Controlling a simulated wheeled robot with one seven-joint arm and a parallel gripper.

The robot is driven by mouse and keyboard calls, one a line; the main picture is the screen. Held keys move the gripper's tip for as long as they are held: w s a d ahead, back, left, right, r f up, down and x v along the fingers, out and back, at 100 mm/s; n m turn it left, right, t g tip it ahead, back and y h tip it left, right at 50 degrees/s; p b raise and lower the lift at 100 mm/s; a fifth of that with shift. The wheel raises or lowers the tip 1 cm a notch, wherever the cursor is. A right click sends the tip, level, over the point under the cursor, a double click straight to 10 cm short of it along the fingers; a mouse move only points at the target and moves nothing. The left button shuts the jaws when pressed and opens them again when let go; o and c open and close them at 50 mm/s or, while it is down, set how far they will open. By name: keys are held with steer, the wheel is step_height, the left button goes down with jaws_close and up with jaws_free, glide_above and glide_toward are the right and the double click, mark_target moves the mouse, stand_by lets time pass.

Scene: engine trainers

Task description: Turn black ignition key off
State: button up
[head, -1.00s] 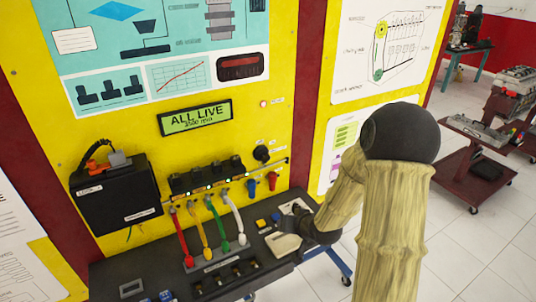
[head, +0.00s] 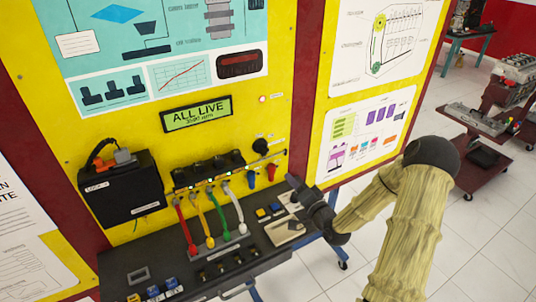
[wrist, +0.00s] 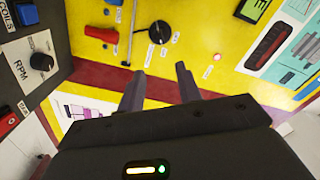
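The black round switch (head: 260,146), which I take for the ignition key, sits on the yellow panel right of the display. In the wrist view it is a black knob (wrist: 160,32) with a pale pointer mark and small labels; its exact setting is too small to tell. My gripper (head: 293,184) is apart from it, lower and to the right, over the bench's right end. In the wrist view my gripper (wrist: 160,72) has its two fingers spread with nothing between them, pointing toward the panel.
A green display (head: 197,114) reads "ALL LIVE". Red (head: 271,172) and blue (head: 251,179) handles sit below the switch. Coloured cables (head: 210,225) rise from the black bench (head: 120,262). A small red light (wrist: 217,57) is near the switch. Floor at right is clear up to a cart (head: 470,170).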

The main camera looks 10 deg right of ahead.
mark_target(267, 153)
steer(key=p+x, duration=0.7)
steer(key=x, duration=1)
steer(key=shift+f, duration=0.1)
jaws_close()
